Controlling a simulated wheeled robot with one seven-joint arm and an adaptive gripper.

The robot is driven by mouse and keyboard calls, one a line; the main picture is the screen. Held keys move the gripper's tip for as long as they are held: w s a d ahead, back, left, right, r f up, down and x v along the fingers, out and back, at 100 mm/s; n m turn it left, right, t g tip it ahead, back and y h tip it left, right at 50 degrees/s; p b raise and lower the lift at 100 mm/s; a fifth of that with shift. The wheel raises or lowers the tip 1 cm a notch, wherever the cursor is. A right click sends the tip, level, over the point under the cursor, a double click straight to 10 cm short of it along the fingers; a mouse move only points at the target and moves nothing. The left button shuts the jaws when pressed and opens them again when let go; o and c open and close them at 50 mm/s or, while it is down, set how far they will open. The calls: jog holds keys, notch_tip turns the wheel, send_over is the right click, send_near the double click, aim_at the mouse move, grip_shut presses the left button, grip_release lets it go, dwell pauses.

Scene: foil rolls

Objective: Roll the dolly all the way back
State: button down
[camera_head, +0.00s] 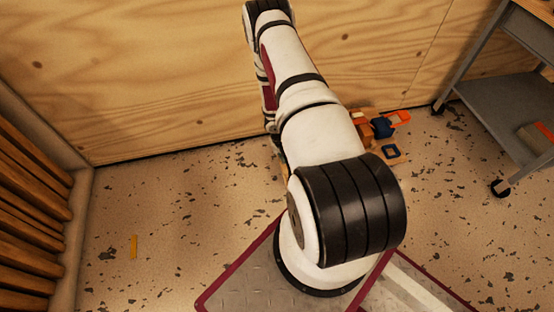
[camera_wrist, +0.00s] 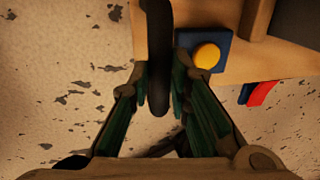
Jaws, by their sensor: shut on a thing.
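The dolly looks like a light wooden platform, part hidden behind my arm in the head view (camera_head: 394,158), close to the plywood wall. In the wrist view its wooden deck (camera_wrist: 232,68) fills the upper right, with a blue square and yellow round piece on it. A black bar (camera_wrist: 158,40), seemingly the dolly's handle, runs down between my fingers. My gripper (camera_wrist: 158,92) is shut on this bar, with green pads on both sides of it. In the head view my arm hides the gripper and the handle.
A plywood wall (camera_head: 180,70) stands behind. A grey shelf cart (camera_head: 505,105) on casters is at the right. Wooden slats (camera_head: 30,200) line the left. A small yellow strip (camera_head: 133,246) lies on the speckled floor (camera_head: 180,215), which is otherwise clear at the left.

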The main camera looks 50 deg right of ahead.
jog(key=shift+s+d, duration=0.45)
jog(key=shift+d, duration=0.2)
jog(key=shift+s+d, duration=0.4)
jog(key=shift+d, duration=0.2)
jog(key=c, duration=1.5)
grip_release()
jog(key=shift+d, duration=0.15)
jog(key=shift+r, duration=0.15)
jog(key=r, duration=0.3)
jog(key=w+a+r, duration=0.1)
jog(key=r, duration=0.3)
jog(key=a+r, duration=0.1)
jog(key=r, duration=0.3)
jog(key=shift+w+a+r, duration=0.1)
jog(key=shift+w+r, duration=0.05)
jog(key=shift+r, duration=0.1)
